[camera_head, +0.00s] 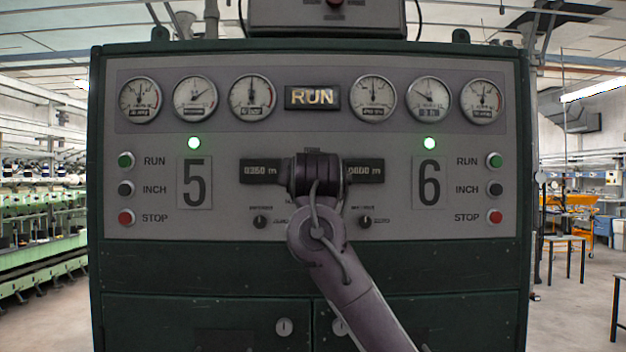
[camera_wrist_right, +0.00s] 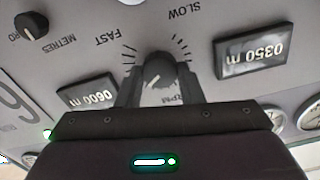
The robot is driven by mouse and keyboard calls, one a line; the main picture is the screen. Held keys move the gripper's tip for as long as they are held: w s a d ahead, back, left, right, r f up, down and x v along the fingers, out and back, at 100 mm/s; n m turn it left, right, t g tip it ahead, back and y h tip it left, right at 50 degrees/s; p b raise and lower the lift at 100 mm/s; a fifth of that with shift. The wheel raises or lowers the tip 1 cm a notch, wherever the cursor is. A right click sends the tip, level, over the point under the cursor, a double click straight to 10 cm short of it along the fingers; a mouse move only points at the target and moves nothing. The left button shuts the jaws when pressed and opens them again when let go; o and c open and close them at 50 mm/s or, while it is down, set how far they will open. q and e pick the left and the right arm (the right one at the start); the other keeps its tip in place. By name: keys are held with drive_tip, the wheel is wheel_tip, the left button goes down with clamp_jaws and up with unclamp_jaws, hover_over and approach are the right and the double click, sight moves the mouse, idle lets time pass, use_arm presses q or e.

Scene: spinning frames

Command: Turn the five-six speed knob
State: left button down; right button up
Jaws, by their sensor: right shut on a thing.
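The speed knob (camera_wrist_right: 159,69) is a dark round knob on the grey panel, between the marks SLOW and FAST, with RPM lettering beside it in the upside-down right wrist view. My right gripper (camera_wrist_right: 158,84) has its two fingers on either side of the knob and is shut on it. In the head view my right arm comes up from the lower right, and its wrist (camera_head: 318,172) hides the knob and fingers. The panel (camera_head: 230,225) carries a large 5 (camera_head: 195,183) at left and a large 6 (camera_head: 429,183) at right. My left gripper is not in view.
Counters reading 0350 m (camera_head: 262,171) and 0600 m (camera_head: 365,171) flank my wrist. Small knobs (camera_head: 260,222) (camera_head: 366,222) sit below. RUN, INCH and STOP buttons line both panel edges. Several dials and a lit RUN sign (camera_head: 312,97) are above. Both green lamps (camera_head: 194,143) (camera_head: 430,143) glow.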

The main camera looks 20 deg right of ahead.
drive_tip(key=shift+f, duration=0.15)
drive_tip(key=o, duration=1)
drive_tip(key=b+v, duration=0.3)
drive_tip(key=v, duration=0.4)
drive_tip(key=shift+s, duration=0.35)
drive_tip(key=shift+a, duration=0.15)
